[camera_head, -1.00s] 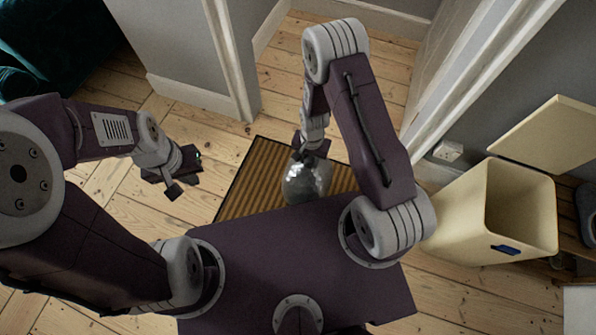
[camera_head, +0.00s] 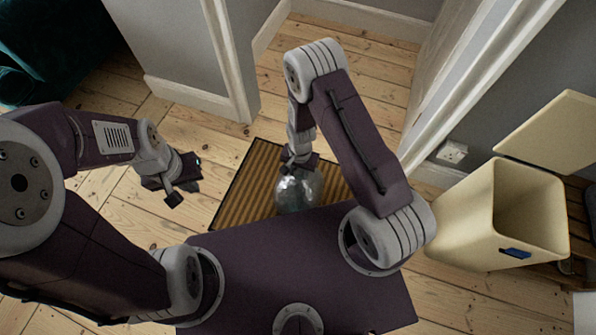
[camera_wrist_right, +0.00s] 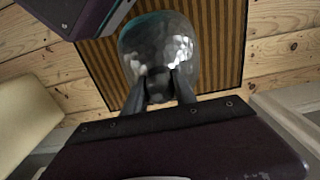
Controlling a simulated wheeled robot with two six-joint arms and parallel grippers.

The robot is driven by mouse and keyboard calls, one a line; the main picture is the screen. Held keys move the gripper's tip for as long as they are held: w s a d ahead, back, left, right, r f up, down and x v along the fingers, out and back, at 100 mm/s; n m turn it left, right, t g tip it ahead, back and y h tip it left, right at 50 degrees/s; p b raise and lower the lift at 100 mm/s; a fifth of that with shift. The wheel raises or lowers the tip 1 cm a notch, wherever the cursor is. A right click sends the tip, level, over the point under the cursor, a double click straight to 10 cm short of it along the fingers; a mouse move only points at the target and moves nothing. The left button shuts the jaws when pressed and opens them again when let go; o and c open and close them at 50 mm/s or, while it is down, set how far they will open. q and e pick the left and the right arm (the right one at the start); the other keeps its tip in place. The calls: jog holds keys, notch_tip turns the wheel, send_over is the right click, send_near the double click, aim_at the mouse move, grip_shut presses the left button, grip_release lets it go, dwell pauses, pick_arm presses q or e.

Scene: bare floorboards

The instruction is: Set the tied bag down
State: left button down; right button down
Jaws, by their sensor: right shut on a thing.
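The tied bag (camera_head: 299,191) is a shiny, see-through grey bundle in front of my base, over a brown striped mat (camera_head: 241,192). I cannot tell whether it touches the mat. My right gripper (camera_head: 299,162) is above it. In the right wrist view, the bag (camera_wrist_right: 160,48) bulges out beyond the two dark fingers (camera_wrist_right: 160,88), which are shut on its gathered neck. My left gripper (camera_head: 182,192) is off to the left above the floorboards, empty, its fingers apart.
A cream bin (camera_head: 478,222) with its lid (camera_head: 550,132) raised stands at the right, near a wooden shelf (camera_head: 580,215). A grey wall end (camera_head: 180,50) and a white door frame (camera_head: 470,90) flank a doorway behind the mat. Bare floorboards (camera_head: 120,215) lie at the left.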

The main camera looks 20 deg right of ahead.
jog(key=shift+f, duration=0.2)
jog(key=c, duration=1)
grip_release()
jog(key=shift+r, duration=0.15)
